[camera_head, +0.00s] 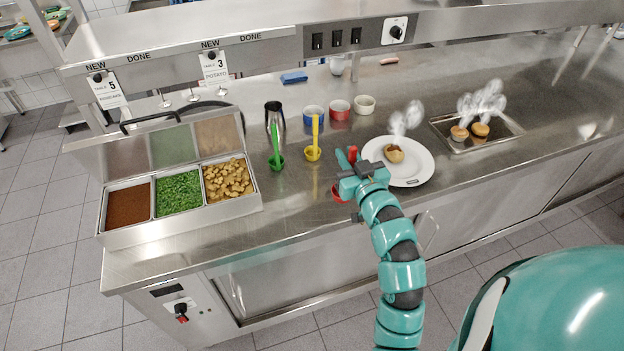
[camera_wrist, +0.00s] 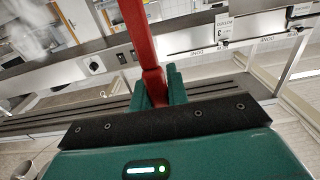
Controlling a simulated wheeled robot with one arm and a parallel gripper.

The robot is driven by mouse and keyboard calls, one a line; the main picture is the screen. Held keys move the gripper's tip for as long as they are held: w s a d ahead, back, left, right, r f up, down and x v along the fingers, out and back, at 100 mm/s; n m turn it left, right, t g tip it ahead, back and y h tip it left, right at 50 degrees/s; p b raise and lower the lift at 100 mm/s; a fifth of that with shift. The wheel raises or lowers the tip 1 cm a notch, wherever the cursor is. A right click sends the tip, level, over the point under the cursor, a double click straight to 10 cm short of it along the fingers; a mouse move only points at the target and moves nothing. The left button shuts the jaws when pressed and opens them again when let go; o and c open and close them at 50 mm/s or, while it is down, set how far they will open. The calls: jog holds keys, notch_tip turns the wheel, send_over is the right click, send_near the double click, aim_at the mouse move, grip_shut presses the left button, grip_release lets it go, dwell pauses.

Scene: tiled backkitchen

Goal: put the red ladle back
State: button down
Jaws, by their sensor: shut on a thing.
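My gripper (camera_head: 347,165) is shut on the red ladle's handle (camera_head: 352,152), above the front part of the steel counter, just left of the white plate. The ladle's red bowl (camera_head: 339,193) shows below the gripper, partly hidden by my arm. I cannot tell whether it touches the counter. In the wrist view the red handle (camera_wrist: 139,42) rises between the green fingers (camera_wrist: 158,88). To the left, a yellow ladle (camera_head: 313,152) and a green ladle (camera_head: 277,160) stand upright with their bowls down, in a row with the red one.
The white plate (camera_head: 424,167) holds a steaming potato (camera_head: 394,153). A tray (camera_head: 508,132) with steaming food is farther right. A topping station (camera_head: 235,203) with three filled bins stands left.

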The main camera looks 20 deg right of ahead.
jog(key=w+a+f, duration=0.5)
jog(key=w+f, duration=0.5)
jog(key=f, duration=0.1)
jog(key=shift+a+f+p, duration=0.15)
jog(key=shift+f+p, duration=0.2)
jog(key=shift+f, duration=0.05)
dwell(0.3)
jog(key=shift+f+b, duration=0.25)
jog(key=shift+b, duration=0.05)
jog(key=c, duration=1.4)
grip_release()
jog(key=shift+r, duration=0.1)
jog(key=shift+o, duration=0.2)
